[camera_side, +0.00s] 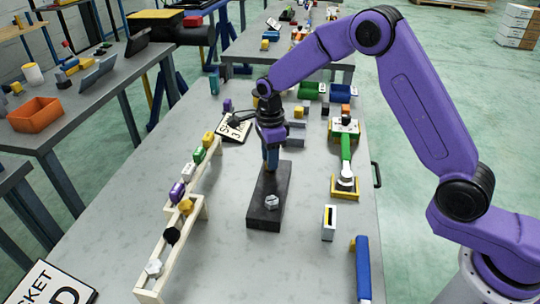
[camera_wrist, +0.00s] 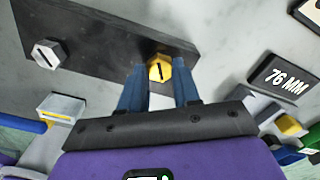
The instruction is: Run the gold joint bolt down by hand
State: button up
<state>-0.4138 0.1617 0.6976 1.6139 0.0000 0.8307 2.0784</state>
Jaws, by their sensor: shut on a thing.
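The gold joint bolt (camera_wrist: 160,68) has a hex head with a dark slot and stands at one end of the dark chassis plate (camera_wrist: 100,40). My gripper (camera_wrist: 158,76) has its two blue fingers shut on the bolt's head, one on each side. In the side view my gripper (camera_side: 271,168) points down at the far end of the plate (camera_side: 262,217), and the gold bolt is hidden there by the fingers. A silver hex bolt (camera_side: 272,202) stands at the plate's near end, and it also shows in the wrist view (camera_wrist: 47,54).
A pale wooden rack (camera_side: 202,212) with several coloured pieces stands left of the plate. A green-handled tool (camera_side: 346,150) rests on yellow-edged stands to the right. A small white block (camera_side: 329,223) and a blue piece (camera_side: 362,268) lie nearer. The table close around the plate is clear.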

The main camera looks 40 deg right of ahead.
jog(key=shift+w+r, duration=0.15)
jog(key=shift+r, duration=0.05)
jog(key=o, duration=1)
jog(key=shift+o, duration=0.3)
jog(key=shift+f, duration=0.1)
notch_tip(320, 180, up, 17)
jog(key=shift+r, duration=0.2)
jog(key=shift+s, duration=0.2)
